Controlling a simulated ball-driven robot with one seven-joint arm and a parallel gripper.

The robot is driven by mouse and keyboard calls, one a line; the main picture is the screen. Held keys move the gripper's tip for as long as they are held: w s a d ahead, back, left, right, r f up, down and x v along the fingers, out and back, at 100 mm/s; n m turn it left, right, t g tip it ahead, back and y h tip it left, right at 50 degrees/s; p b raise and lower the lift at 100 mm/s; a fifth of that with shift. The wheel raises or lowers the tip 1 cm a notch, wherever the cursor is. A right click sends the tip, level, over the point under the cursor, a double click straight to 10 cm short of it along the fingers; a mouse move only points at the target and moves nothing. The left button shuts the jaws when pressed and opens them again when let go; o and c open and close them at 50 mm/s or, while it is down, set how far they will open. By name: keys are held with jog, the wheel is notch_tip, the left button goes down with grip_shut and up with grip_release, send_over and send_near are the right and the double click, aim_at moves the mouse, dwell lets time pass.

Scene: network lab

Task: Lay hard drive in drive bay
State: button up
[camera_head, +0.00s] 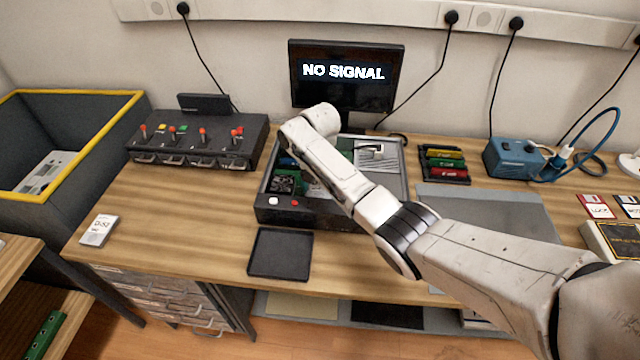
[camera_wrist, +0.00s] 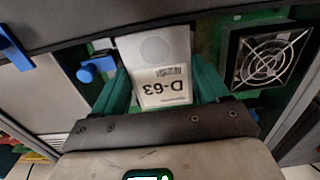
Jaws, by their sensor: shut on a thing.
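A hard drive (camera_wrist: 160,78) with a white label reading D-63 sits between the teal fingers of my gripper (camera_wrist: 162,90) in the wrist view. My gripper is shut on it, over the inside of the open computer case (camera_head: 282,214). In the head view my arm hides the gripper and the held drive. A fan (camera_wrist: 268,58) is to the right of the drive in the wrist view; blue latches (camera_wrist: 97,69) are to its left. I cannot clearly pick out the drive bay, nor tell whether the drive touches anything below.
An empty black tray (camera_head: 280,253) lies before the case. A switch box (camera_head: 197,146) stands left, a monitor (camera_head: 346,75) behind, and a rack of coloured modules (camera_head: 444,163) right. The table's left front is mostly clear.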

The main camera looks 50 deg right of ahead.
jog(key=o, duration=1.2)
jog(key=shift+f, duration=0.1)
jog(key=shift+r+p, duration=1)
jog(key=shift+r, duration=0.1)
notch_tip(320, 180, up, 6)
jog(key=p, duration=0.5)
jog(key=shift+p, duration=0.4)
jog(key=shift+f, duration=0.1)
